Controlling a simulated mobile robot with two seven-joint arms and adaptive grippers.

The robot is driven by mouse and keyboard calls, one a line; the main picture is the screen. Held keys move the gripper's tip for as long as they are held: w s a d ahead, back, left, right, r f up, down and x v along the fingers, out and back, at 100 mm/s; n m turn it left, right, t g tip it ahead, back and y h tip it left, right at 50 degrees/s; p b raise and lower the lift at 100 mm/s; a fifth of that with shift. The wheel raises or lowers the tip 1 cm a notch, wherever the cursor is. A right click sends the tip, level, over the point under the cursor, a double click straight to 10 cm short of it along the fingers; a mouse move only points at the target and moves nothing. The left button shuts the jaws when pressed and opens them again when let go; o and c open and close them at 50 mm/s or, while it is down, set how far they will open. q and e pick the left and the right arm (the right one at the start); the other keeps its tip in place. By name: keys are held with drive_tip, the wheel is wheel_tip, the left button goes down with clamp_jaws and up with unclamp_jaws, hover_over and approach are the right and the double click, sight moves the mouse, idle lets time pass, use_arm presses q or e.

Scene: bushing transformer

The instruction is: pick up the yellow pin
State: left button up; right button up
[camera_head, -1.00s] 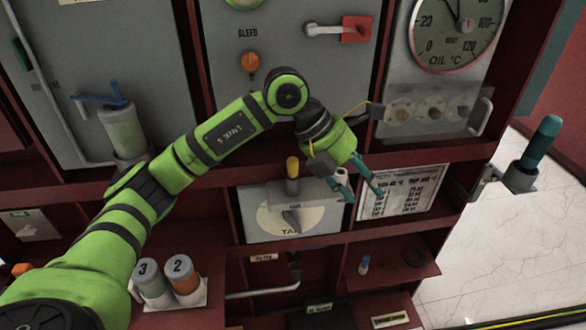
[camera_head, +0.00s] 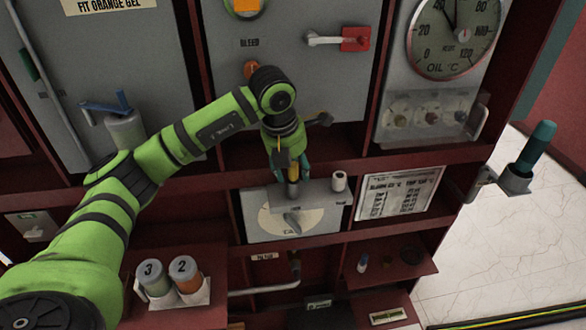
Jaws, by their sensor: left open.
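The yellow pin (camera_head: 293,173) stands upright on a small grey ledge above the round dial in the camera_head view. My left gripper (camera_head: 291,178) comes down over it with its teal fingers open, one on each side of the pin. The gripper hides the upper part of the pin. I cannot tell whether a finger touches it. My right gripper is not in view.
A small white cylinder (camera_head: 339,181) stands on the same ledge, just right of the pin. The dial panel (camera_head: 330,222) is below, with a printed chart (camera_head: 398,194) to its right. Canisters marked 3 (camera_head: 154,278) and 2 (camera_head: 185,275) stand lower left.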

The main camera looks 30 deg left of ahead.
use_arm(q)
clamp_jaws()
drive_tip(key=shift+r, duration=0.1)
drive_tip(key=shift+r+p, duration=0.45)
drive_tip(key=shift+r, duration=0.15)
drive_tip(key=r+p, duration=0.1)
drive_tip(key=r, duration=0.1)
drive_tip(key=r+p, duration=0.1)
drive_tip(key=shift+w+d+r, duration=0.2)
drive_tip(key=shift+d+r, duration=0.15)
drive_tip(key=shift+d, duration=0.05)
drive_tip(key=w+d+r+p, duration=0.4)
drive_tip(key=d+r+p, duration=0.1)
drive_tip(key=d, duration=0.5)
drive_tip(key=shift+r, duration=0.45)
